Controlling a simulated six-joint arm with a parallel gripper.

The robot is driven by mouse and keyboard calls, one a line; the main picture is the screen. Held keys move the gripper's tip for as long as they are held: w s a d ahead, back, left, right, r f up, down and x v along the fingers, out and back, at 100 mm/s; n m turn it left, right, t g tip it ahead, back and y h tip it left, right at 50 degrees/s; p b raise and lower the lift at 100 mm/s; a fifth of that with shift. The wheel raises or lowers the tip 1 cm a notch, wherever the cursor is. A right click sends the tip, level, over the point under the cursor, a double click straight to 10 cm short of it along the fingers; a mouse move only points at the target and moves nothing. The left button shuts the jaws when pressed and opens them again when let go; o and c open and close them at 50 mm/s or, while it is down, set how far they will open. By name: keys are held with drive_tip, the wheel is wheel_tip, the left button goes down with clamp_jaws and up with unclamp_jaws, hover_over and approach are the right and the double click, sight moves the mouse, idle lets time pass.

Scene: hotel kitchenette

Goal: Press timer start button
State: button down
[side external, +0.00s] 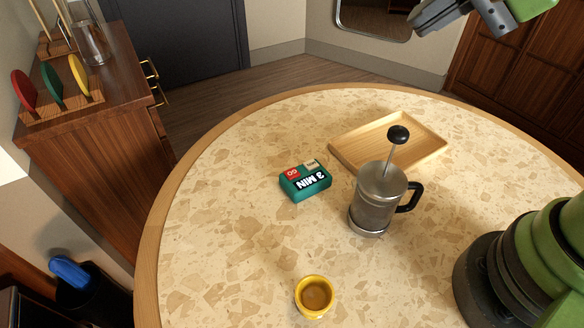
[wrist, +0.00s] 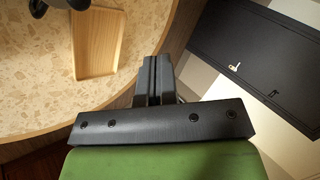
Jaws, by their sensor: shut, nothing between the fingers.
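The timer (side external: 305,181) is a small teal box on the round table, marked "3 MIN" on its front. Its top has a red button marked "GO" (side external: 292,172) and a pale button (side external: 311,165) beside it. My gripper (side external: 424,24) is high at the top right of the side view, beyond the table's far edge and well away from the timer. In the wrist view my gripper (wrist: 154,62) has its fingers together and holds nothing. The timer is not in the wrist view.
A French press (side external: 377,198) with a tall plunger stands right of the timer. A wooden tray (side external: 431,150) lies behind it and also shows in the wrist view (wrist: 97,42). A yellow cup (side external: 314,296) stands at the front. The table (side external: 230,220) left of the timer is clear.

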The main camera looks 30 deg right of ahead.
drive_tip(key=w+a+f+m, duration=0.6)
drive_tip(key=w+f+m, duration=0.1)
drive_tip(key=w, duration=0.1)
drive_tip(key=m+t+h, duration=0.1)
drive_tip(key=m, duration=0.6)
hover_over(290, 175)
wheel_tip(290, 175, down, 9)
drive_tip(key=shift+f, duration=4.4)
drive_tip(key=shift+f, duration=0.1)
drive_tip(key=shift+f, duration=0.3)
